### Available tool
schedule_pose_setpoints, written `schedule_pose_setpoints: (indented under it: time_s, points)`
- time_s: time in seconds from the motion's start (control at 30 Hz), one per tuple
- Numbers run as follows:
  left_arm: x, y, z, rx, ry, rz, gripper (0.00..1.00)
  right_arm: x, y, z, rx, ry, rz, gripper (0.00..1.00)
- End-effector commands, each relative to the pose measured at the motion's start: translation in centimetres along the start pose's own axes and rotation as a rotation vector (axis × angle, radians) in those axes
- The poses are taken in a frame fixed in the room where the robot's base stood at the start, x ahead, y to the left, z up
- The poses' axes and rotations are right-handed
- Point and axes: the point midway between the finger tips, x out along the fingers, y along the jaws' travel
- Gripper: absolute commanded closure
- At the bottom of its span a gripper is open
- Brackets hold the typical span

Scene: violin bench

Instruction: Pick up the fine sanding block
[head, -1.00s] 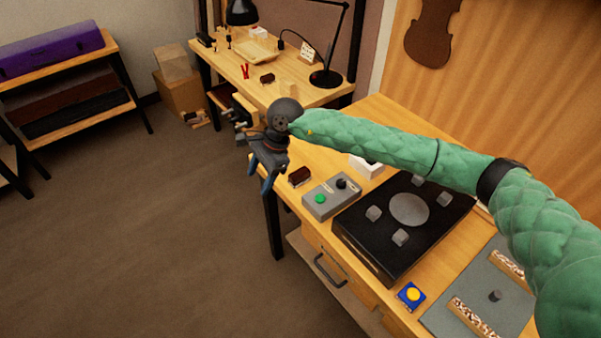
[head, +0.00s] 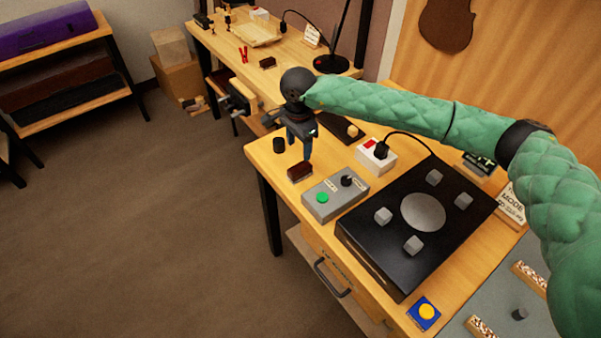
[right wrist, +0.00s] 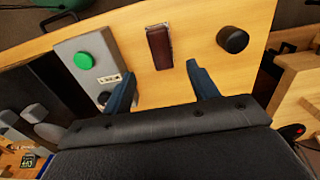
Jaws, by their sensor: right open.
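A dark red-brown block (head: 300,171) lies on the near bench, left of the grey control box. It also shows in the right wrist view (right wrist: 159,48), beyond and roughly between the fingertips. A similar dark block (head: 267,62) lies on the far bench. I cannot read from either which grit it is. My right gripper (head: 299,146) points down above the near bench, just behind the near block. Its blue fingers (right wrist: 163,82) are open with nothing between them, apart from the block. My left gripper is not in view.
The grey control box (head: 335,194) with a green button stands close to the block. A black cylinder (head: 279,145) stands on its other side. A black plate device (head: 415,220) and a white socket box (head: 376,156) are further right. The bench's left edge is near.

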Motion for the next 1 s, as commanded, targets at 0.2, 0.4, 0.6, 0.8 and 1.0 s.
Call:
schedule_pose_setpoints:
  time_s: [0.2, 0.4, 0.6, 0.8, 1.0]
  points:
    - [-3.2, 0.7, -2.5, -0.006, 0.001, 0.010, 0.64, 2.4, 0.0, 0.0, 0.000, 0.000, 0.000, 0.41]
    - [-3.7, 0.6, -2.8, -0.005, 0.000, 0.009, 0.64, 3.1, 0.0, 0.0, 0.001, 0.000, 0.001, 0.41]
    - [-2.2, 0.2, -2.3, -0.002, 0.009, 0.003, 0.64, 4.6, 0.0, 0.0, 0.001, -0.001, 0.001, 0.41]
    - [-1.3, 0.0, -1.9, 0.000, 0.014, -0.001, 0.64, 5.3, 0.0, 0.0, 0.001, 0.000, 0.000, 0.41]
    - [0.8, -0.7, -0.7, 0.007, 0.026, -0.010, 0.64, 6.5, 0.1, 0.0, 0.001, -0.001, 0.002, 0.41]
